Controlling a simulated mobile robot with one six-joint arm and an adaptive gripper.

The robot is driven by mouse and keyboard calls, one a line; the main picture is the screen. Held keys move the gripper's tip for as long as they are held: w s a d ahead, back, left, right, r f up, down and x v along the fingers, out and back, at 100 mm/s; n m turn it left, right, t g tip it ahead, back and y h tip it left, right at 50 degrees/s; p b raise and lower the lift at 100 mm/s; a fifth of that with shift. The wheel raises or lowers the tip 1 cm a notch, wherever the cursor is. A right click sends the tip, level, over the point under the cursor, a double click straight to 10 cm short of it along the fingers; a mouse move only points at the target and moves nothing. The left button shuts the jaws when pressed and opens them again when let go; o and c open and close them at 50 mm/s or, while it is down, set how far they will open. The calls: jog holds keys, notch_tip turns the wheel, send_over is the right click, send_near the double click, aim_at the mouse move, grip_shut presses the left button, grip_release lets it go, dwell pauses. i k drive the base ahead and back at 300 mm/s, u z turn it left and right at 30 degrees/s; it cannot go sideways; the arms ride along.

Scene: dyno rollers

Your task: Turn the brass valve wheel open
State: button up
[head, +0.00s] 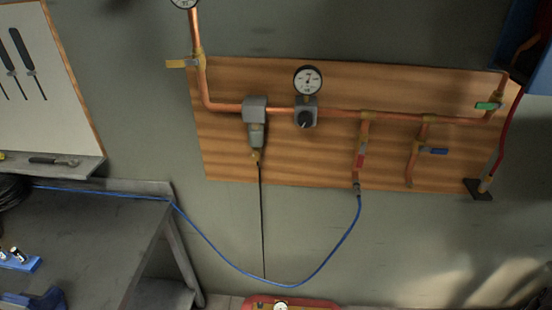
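I cannot make out a brass valve wheel in the head view. A copper pipe (350,112) runs along a wooden board (310,165) on the wall. Brass-coloured fittings sit on it, with a yellow lever (178,64) at the upper left, a red lever (361,160), a blue lever (436,151) and a green lever (487,106). A grey regulator with a black knob (304,119) sits under a round gauge (308,80). My gripper is not in view.
A blue hose (290,284) hangs from the red-lever branch to the grey workbench (85,235) at left. A red object (318,304) is cut off at the bottom edge. A blue object (520,40) fills the top right corner. The wall below the board is mostly bare.

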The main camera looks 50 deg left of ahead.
aim_at(254, 156)
jog(key=z, duration=0.3)
jog(key=k, duration=1.95)
jog(key=u, duration=0.75)
jog(key=i, duration=0.95)
